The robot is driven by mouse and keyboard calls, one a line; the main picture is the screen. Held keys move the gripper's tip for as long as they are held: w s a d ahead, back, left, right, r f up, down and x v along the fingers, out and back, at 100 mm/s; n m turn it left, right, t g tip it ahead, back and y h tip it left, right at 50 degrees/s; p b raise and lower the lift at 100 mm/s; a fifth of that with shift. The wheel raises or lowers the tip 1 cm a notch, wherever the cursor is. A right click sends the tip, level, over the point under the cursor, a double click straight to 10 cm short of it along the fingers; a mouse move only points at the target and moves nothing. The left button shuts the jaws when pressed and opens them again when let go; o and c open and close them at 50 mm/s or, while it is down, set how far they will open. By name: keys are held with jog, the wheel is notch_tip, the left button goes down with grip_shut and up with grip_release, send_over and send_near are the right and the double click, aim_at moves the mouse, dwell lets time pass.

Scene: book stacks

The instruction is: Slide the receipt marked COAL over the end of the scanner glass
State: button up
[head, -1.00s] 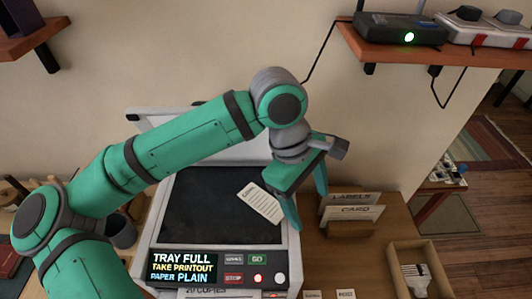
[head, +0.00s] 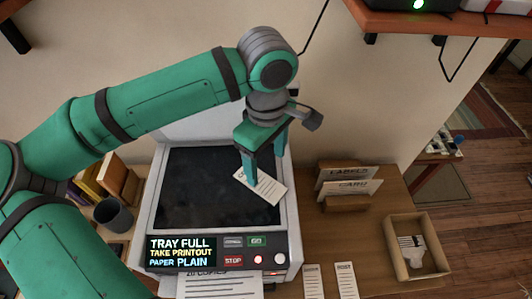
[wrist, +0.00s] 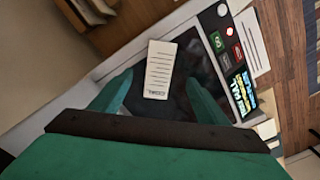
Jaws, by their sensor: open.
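The receipt (head: 265,187) is a small white slip with printed lines. It lies askew at the right side of the dark scanner glass (head: 195,190), its right corner at the pale rim.
The scanner's front panel (head: 215,252) has a lit display and buttons, with a printed sheet (head: 215,285) below. Right of it stand a card holder (head: 347,203) and an open wooden box (head: 392,258). Two slips (head: 345,280) lie at the front. A grey cup (head: 112,215) stands left.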

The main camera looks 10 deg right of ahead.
aim_at(266, 186)
notch_tip(266, 186, down, 9)
jog(key=shift+r, duration=0.1)
dwell(0.3)
jog(key=shift+c, duration=0.4)
jog(key=c, duration=1)
jog(key=shift+c, duration=0.2)
jog(key=shift+d, duration=0.1)
jog(key=shift+s+d, duration=0.25)
jog(key=shift+d, duration=0.7)
jog(key=shift+s+d, duration=0.25)
jog(key=shift+d, duration=0.75)
jog(key=shift+s+d, duration=0.25)
jog(key=shift+d, duration=0.7)
jog(key=o, duration=1.1)
